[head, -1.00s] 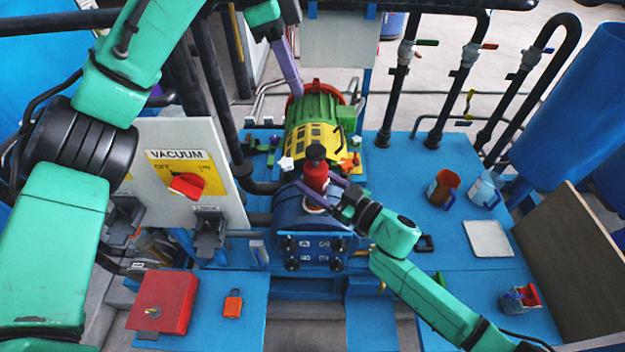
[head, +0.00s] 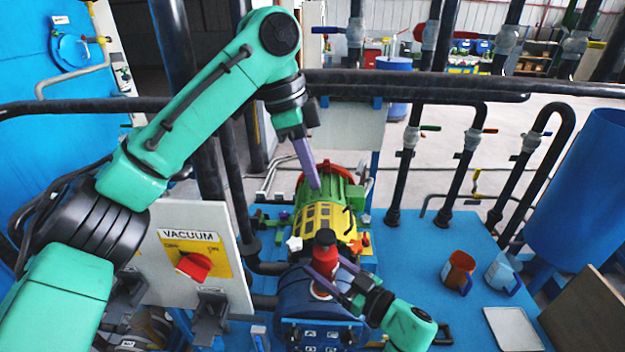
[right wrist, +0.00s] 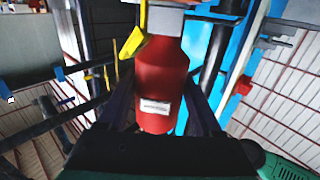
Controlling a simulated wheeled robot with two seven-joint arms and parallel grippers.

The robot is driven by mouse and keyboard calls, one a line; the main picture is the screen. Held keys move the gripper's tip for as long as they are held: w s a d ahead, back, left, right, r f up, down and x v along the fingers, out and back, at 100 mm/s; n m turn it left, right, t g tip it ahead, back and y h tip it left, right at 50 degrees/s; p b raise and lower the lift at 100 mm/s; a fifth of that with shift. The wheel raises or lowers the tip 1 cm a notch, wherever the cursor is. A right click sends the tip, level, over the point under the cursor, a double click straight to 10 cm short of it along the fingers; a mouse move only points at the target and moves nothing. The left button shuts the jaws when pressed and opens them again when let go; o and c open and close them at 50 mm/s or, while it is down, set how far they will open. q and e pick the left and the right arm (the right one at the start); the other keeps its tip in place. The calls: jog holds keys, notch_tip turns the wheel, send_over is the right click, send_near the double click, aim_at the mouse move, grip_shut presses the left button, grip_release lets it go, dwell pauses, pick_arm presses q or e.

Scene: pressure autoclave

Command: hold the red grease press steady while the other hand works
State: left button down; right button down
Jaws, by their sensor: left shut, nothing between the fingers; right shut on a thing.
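The red grease press (head: 325,254) with a black cap stands upright on top of the blue drum-shaped housing (head: 300,300) in the head view. My right gripper (head: 325,278) comes in from the lower right and is shut on the press, one finger on each side. In the right wrist view the red press body (right wrist: 160,75) with a small white label fills the middle between the fingers. My left gripper (head: 316,186) is shut and empty.
A panel marked VACUUM (head: 190,275) with a red knob stands at the left. An orange mug (head: 458,270) and a light blue mug (head: 502,270) stand on the blue deck (head: 410,235) at the right, near a white tray (head: 513,328). Black pipes cross behind.

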aim_at(322, 233)
pick_arm(q)
jog(key=x, duration=0.6)
jog(key=a+x, duration=0.1)
jog(key=x, duration=0.3)
jog(key=shift+f, duration=0.55)
jog(key=shift+s+f, duration=0.1)
jog(key=shift+f, duration=1.25)
pick_arm(e)
jog(key=shift+a, duration=0.1)
pick_arm(q)
jog(key=d+v, duration=0.1)
jog(key=v, duration=1.3)
jog(key=shift+r, duration=0.3)
jog(key=shift+d, duration=0.1)
